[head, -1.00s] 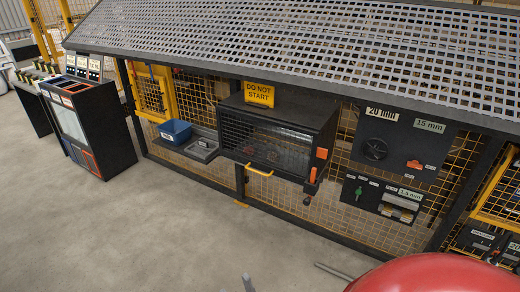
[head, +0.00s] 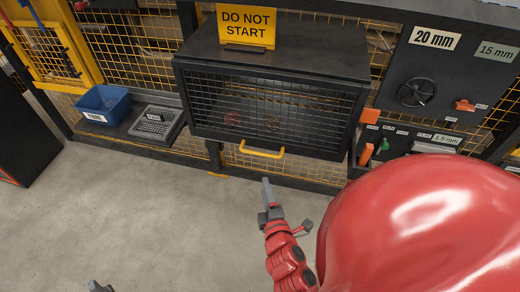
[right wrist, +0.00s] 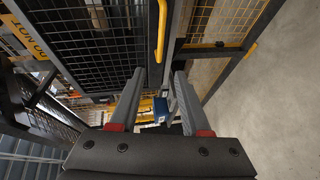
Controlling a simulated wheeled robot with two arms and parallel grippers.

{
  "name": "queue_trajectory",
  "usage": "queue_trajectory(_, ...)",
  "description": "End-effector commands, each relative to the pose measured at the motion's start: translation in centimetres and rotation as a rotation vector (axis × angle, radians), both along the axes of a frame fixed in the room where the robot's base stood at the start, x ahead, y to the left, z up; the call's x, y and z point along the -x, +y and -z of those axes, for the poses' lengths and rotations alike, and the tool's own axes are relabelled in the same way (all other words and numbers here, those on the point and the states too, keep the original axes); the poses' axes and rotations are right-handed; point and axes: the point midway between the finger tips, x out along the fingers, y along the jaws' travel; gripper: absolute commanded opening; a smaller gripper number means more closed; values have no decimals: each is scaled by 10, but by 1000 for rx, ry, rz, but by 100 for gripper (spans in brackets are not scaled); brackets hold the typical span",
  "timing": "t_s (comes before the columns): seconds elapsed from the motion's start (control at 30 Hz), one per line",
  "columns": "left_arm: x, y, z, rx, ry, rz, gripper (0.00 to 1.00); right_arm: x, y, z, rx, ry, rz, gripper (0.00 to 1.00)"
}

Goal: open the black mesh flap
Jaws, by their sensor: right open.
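The black mesh flap (head: 215,108) closes the front of a dark box and hangs shut, with a yellow handle (head: 262,151) at its lower edge. My right gripper (head: 267,188) is below the handle in the head view, apart from it. In the right wrist view my right gripper (right wrist: 159,76) is open and empty, its two grey fingers spread. The yellow handle (right wrist: 161,30) is ahead of the fingers there, and the flap's mesh (right wrist: 95,45) is at upper left. Only a grey tip of my left gripper (head: 98,287) shows at the bottom edge.
A yellow DO NOT START sign (head: 246,27) stands on the box. A blue bin (head: 103,102) and a grey tray (head: 157,122) sit on a shelf at left. A black panel with a knob (head: 416,93) is at right. The floor (head: 150,210) in front is clear.

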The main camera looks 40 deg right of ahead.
Motion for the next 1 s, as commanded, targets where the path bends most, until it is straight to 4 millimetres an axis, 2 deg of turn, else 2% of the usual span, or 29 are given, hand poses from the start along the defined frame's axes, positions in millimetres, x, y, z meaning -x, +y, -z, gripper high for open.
queue_trajectory(0.17,0,0,9,0,0,0,50,0,-13,4,21,22,37,47)
queue_trajectory(0.37,0,0,25,0,0,0,50,-22,-25,10,24,20,36,47)
queue_trajectory(0.5,0,0,47,0,0,0,50,-47,-37,18,24,18,35,47)
queue_trajectory(0.67,0,0,51,0,0,0,50,-75,-49,19,21,18,32,47)
queue_trajectory(0.73,0,0,44,0,0,0,50,-89,-56,19,18,20,33,47)
queue_trajectory(1.0,0,0,40,0,0,0,50,-131,-77,28,18,20,31,47)
